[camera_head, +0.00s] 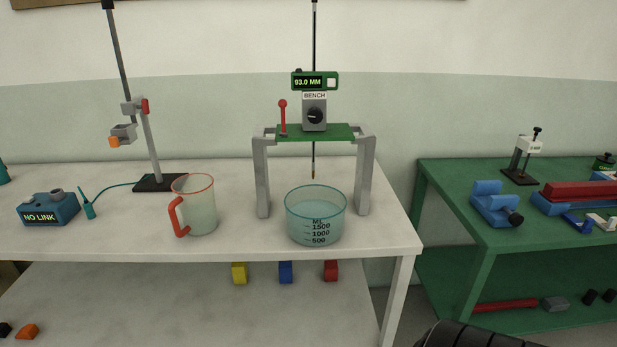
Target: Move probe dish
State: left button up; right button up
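A clear round dish (316,216) with a teal rim and ML markings of 500, 1000 and 1500 stands upright on the white table, holding what looks like pale blue liquid. It sits between the legs of a grey stand (262,178) with a green top plate. A thin probe rod (313,160) hangs from the gauge, its tip above the dish; I cannot tell whether it is inside the rim. The gauge display (309,82) reads 93.0 MM, over a BENCH label and black dial. Neither gripper shows; only a dark ribbed part of mine appears at the bottom right.
A clear jug (196,205) with a red handle stands left of the dish. Further left are a clamp stand (155,180) and a blue NO LINK box (48,208). A green bench (445,190) with tools stands right, across a gap. The white table's front is clear.

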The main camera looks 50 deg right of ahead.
aim_at(315, 215)
jog(key=l+z, duration=0.15)
jog(key=z, duration=1.45)
